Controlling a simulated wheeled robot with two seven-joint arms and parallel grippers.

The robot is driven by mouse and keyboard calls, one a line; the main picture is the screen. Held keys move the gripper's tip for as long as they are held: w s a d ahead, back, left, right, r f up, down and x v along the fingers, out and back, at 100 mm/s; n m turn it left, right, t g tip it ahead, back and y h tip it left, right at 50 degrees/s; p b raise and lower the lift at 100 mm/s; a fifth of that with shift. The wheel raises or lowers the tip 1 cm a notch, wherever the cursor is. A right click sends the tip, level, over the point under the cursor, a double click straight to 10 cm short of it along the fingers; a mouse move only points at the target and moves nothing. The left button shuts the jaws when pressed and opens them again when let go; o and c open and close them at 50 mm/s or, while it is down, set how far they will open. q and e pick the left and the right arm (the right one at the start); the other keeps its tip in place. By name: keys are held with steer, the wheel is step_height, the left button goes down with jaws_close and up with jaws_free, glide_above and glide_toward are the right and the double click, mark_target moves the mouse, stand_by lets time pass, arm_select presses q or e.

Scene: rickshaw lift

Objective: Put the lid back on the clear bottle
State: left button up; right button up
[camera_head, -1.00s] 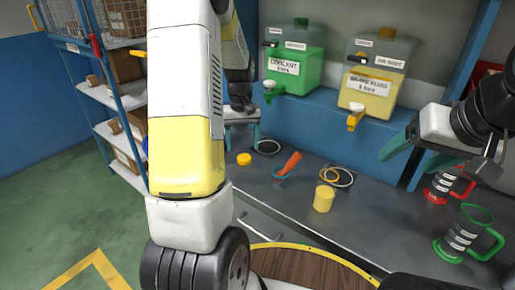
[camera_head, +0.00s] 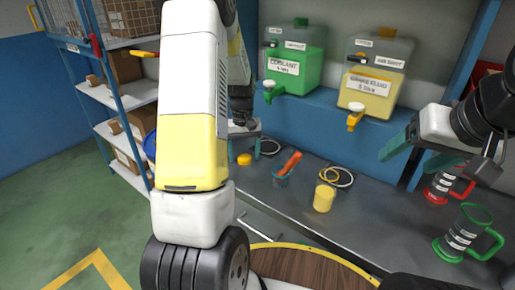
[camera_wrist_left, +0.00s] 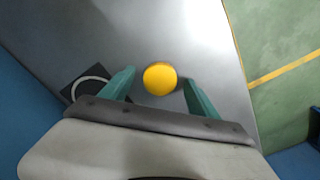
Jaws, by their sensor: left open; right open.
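A round yellow lid (camera_head: 244,160) lies on the grey workbench in the head view. It also shows as a yellow disc (camera_wrist_left: 160,78) in the left wrist view. My left gripper (camera_head: 245,151) is open just above it, with one teal finger (camera_wrist_left: 120,84) on each side of the lid and gaps visible on both sides. My right gripper (camera_head: 401,170) is open and empty above the bench at the right. I cannot make out a clear bottle for certain. A small bluish see-through container (camera_head: 281,181) has an orange piece in it or behind it.
A yellow cylinder (camera_head: 323,198) and cable coils (camera_head: 341,177) are on the bench (camera_head: 365,222). Coolant (camera_head: 293,73) and yellow fluid (camera_head: 374,88) dispensers stand on the ledge behind. Red (camera_head: 441,187) and green (camera_head: 467,235) jugs are at the right.

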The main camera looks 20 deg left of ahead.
mark_target(244, 157)
arm_select(q)
steer(key=c, duration=1.4)
steer(key=shift+r, duration=0.6)
step_height(244, 157, up, 2)
steer(key=shift+r, duration=0.1)
steer(key=s+d, duration=0.2)
steer(key=s, duration=0.2)
steer(key=s+d+r, duration=0.1)
steer(key=s+d, duration=0.2)
steer(key=s, duration=0.2)
steer(key=s+d, duration=0.3)
steer(key=s, duration=0.1)
steer(key=shift+s+d+r, duration=0.15)
steer(key=shift+s+r, duration=0.15)
steer(key=shift+s, duration=0.05)
